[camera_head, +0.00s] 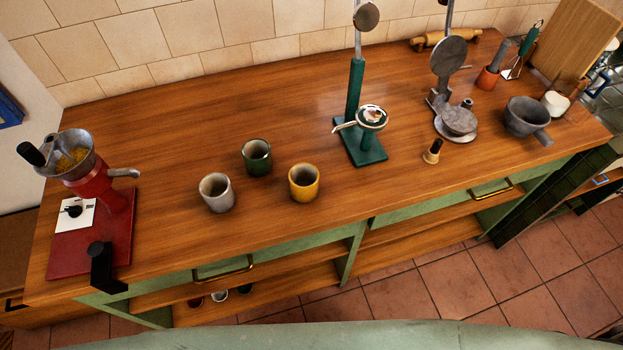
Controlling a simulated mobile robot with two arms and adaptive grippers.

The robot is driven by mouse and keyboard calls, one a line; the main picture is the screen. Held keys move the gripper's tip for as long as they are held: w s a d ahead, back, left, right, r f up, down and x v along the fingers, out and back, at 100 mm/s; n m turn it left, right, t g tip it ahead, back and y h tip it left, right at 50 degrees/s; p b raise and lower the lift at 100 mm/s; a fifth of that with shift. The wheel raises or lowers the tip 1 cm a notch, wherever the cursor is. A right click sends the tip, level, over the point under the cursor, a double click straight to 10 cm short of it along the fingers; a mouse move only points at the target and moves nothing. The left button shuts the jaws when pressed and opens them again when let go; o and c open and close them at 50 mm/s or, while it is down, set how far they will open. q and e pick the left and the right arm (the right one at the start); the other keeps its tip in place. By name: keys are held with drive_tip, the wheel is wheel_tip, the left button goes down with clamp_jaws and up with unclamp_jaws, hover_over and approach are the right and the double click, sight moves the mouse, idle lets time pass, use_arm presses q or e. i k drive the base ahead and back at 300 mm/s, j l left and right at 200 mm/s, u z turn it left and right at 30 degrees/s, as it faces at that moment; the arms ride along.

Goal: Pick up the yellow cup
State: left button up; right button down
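The yellow cup (304,184) stands upright on the wooden counter, left of the middle of the head view. It is close to the counter's front edge. A white-grey cup (216,192) stands to its left and a dark green cup (257,157) stands behind it to the left. The three cups are apart from one another. Neither of my grippers shows in the head view, and nothing is touching the yellow cup.
A red grinder (100,200) stands at the counter's left end. A green stand (363,140) is right of the cups. A grey metal press (452,100), a grey pot (525,116) and a small brush (432,152) are farther right. The wooden counter (190,120) is bare behind the cups.

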sight(302, 178)
drive_tip(key=l+u, duration=0.35)
drive_tip(key=k+l+u, duration=0.15)
drive_tip(key=u, duration=0.2)
drive_tip(key=k+l+u, duration=0.15)
drive_tip(key=l+u, duration=0.2)
